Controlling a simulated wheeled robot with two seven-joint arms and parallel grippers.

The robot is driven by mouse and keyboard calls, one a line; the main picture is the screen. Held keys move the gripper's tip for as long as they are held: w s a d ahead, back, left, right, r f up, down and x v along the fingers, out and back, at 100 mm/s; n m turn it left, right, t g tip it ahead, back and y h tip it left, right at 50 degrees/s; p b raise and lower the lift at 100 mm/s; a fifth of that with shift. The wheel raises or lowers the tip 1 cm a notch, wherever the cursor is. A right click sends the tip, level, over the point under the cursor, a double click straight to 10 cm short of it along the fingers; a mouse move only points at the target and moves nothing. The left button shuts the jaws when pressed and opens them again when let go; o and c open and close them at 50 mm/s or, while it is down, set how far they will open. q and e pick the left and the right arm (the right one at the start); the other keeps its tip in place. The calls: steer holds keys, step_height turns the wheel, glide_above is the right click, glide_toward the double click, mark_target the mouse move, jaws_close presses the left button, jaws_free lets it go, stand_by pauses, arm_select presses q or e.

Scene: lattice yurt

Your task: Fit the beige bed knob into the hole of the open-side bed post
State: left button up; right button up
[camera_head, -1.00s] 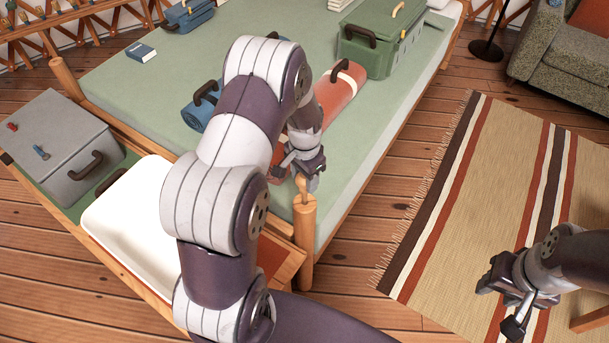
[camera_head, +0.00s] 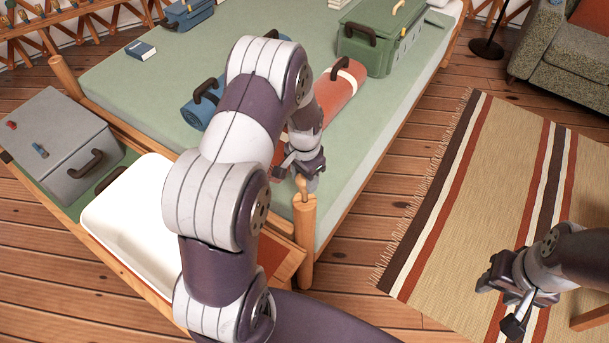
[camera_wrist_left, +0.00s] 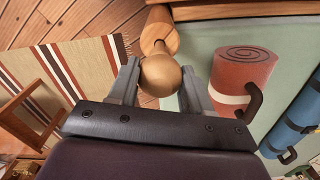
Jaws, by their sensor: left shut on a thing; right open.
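My left gripper (camera_head: 306,172) is shut on the beige bed knob (camera_wrist_left: 160,76), a round wooden ball seen between its fingers in the left wrist view. In the head view the knob (camera_head: 301,185) is right at the top of the open-side bed post (camera_head: 304,220), a pale wooden post at the near bed corner. In the left wrist view the post (camera_wrist_left: 160,30) shows just behind the knob. The hole is hidden, and I cannot tell how far the knob sits in it. My right gripper (camera_head: 500,305) is open and empty over the striped rug.
On the green bed (camera_head: 385,135) lie a red roll (camera_head: 338,95), a blue roll (camera_head: 196,112) and a green case (camera_head: 380,52). A white tray (camera_head: 112,225) and a grey case (camera_head: 55,140) are at left.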

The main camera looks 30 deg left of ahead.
arm_select(q)
steer(key=shift+f+b, duration=1.4)
steer(key=shift+f, duration=0.95)
steer(key=o, duration=1.3)
steer(key=shift+r, duration=0.1)
step_height(320, 180, up, 13)
steer(key=shift+f, duration=0.15)
